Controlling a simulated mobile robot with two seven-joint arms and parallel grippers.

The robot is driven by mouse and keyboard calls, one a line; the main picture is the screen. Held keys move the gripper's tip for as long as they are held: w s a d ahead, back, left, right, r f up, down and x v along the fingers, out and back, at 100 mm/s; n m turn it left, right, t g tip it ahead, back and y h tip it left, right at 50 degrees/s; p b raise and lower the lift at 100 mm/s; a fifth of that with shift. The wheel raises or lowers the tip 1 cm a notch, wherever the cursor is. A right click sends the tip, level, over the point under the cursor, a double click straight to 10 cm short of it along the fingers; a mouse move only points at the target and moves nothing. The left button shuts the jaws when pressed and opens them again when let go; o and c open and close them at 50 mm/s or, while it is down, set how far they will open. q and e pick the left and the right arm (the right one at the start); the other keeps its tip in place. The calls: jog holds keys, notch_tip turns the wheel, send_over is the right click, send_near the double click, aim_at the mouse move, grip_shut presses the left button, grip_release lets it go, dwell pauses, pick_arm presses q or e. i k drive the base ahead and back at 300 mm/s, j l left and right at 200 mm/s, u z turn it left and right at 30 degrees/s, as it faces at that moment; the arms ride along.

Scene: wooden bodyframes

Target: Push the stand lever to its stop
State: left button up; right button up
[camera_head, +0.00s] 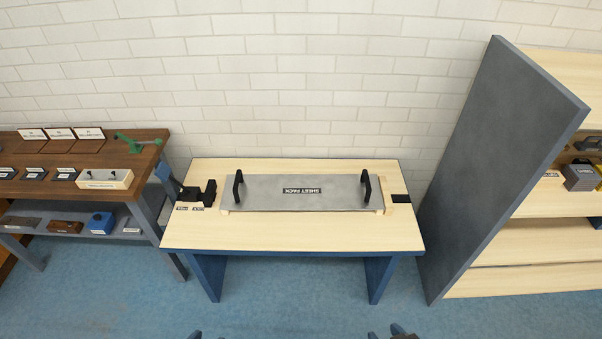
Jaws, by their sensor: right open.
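The black lever fitting (190,192), which seems to be the stand lever, is on the left end of the table. A dark arm slants from it up and left past the table's edge, ending in a blue-grey tip. Two small labels lie in front; I cannot read them. The grey sheet pack (270,191) with two black handles lies to its right, apart from it. My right gripper (387,334) shows only at the bottom edge, open, far in front of the table. Dark slivers of my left gripper (208,335) show at the bottom edge; their state is unclear.
The pale table (300,235) has a bare front strip. A brown workbench (120,194) with labelled parts and a green tool (130,144) stands close on the left. A grey panel (495,170) of a shelf rises on the right. Blue floor in front is clear.

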aim_at(163, 171)
jog(key=j+z, duration=0.15)
jog(key=j, duration=0.5)
jog(key=j+z, duration=0.1)
jog(key=j, duration=0.6)
jog(key=j+z, duration=0.15)
jog(key=j, duration=0.5)
jog(key=j+z, duration=0.15)
jog(key=j, duration=0.5)
jog(key=k+j+z, duration=0.15)
jog(key=j, duration=0.5)
jog(key=k+j+z, duration=0.1)
jog(key=j, duration=0.55)
jog(key=k+j+z, duration=0.15)
jog(key=j, duration=0.45)
jog(key=k+j+z, duration=0.15)
jog(key=j, duration=0.5)
jog(key=k, duration=0.1)
